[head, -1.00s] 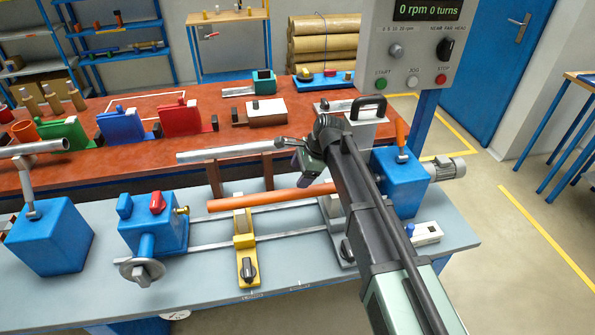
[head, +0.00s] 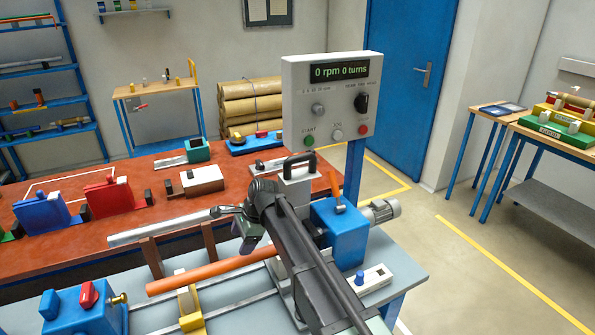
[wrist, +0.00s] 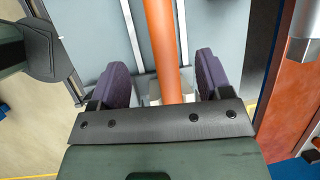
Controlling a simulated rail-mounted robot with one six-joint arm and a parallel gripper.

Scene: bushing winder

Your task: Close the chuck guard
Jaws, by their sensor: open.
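A light grey cover with a black handle, apparently the chuck guard (head: 298,188), stands raised behind my arm, next to the blue headstock (head: 343,232). My arm hides its lower part and the chuck. My gripper (head: 247,240) points down over the orange tube (head: 205,272), left of the cover and apart from its handle. In the wrist view, the two purple fingers of my gripper (wrist: 163,70) are spread wide. The orange tube (wrist: 160,40) runs through the gap between them in the picture; I cannot tell how far below it lies. The gripper holds nothing.
A control panel (head: 330,100) on a blue post stands behind the headstock and reads 0 rpm, 0 turns. An orange-handled lever (head: 336,183) rises from the headstock. A grey bar (head: 160,231) lies behind the tube. The yellow rest (head: 190,308) stands at front left.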

